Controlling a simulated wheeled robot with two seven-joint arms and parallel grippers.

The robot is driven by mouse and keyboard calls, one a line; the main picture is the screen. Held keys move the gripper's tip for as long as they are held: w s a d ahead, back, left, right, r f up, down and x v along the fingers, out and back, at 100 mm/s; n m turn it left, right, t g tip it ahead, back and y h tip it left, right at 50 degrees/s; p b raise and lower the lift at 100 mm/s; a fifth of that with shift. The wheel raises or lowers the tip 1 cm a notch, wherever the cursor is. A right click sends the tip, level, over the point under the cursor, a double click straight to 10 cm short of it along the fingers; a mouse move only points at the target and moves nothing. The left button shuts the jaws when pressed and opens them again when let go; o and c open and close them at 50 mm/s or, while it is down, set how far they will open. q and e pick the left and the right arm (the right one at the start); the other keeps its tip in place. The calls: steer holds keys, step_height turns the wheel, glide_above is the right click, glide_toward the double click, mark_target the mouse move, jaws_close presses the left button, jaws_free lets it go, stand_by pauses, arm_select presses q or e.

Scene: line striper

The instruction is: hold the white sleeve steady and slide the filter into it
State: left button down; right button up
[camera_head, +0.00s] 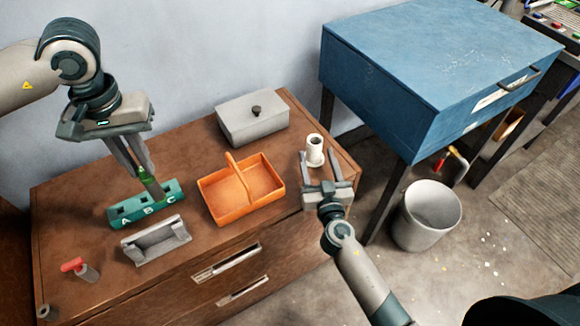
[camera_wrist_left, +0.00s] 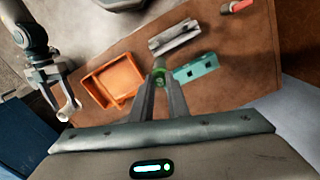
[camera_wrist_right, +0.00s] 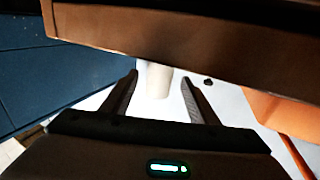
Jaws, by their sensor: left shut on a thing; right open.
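The white sleeve (camera_head: 315,151) stands upright near the right end of the wooden dresser top. It also shows in the right wrist view (camera_wrist_right: 156,82), between the fingers. My right gripper (camera_head: 318,163) is open around or just in front of the sleeve; I cannot tell if a finger touches it. My left gripper (camera_head: 143,172) points down and is shut on the green filter (camera_head: 151,183), which also shows in the left wrist view (camera_wrist_left: 158,76). The filter's lower end is at the teal A-B-C rack (camera_head: 130,212); whether it is still in a slot is unclear.
An orange divided basket (camera_head: 213,198) lies between the grippers, with a grey lidded box (camera_head: 251,119) behind. A grey cradle (camera_head: 156,241) and a red-topped item (camera_head: 80,269) are near the front edge. A blue cabinet (camera_head: 440,75) and bin (camera_head: 427,215) stand right.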

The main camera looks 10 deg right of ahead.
mark_target(316, 154)
arm_select(q)
steer(key=shift+r+p, duration=0.35)
steer(key=shift+r, duration=0.1)
arm_select(e)
steer(key=shift+w+d, duration=0.1)
steer(key=shift+w, duration=2.2)
steer(key=c, duration=1.1)
steer(key=shift+c, duration=0.2)
arm_select(q)
steer(key=shift+w+d, duration=0.1)
steer(key=w+d+n, duration=0.1)
steer(key=w+d, duration=0.5)
steer(key=d, duration=0.3)
steer(key=w+d+n, duration=0.1)
steer(key=w+d, duration=0.6)
steer(key=d, duration=0.2)
steer(key=w+d+n, duration=0.2)
steer(key=d, duration=1.9)
steer(key=shift+w, duration=0.3)
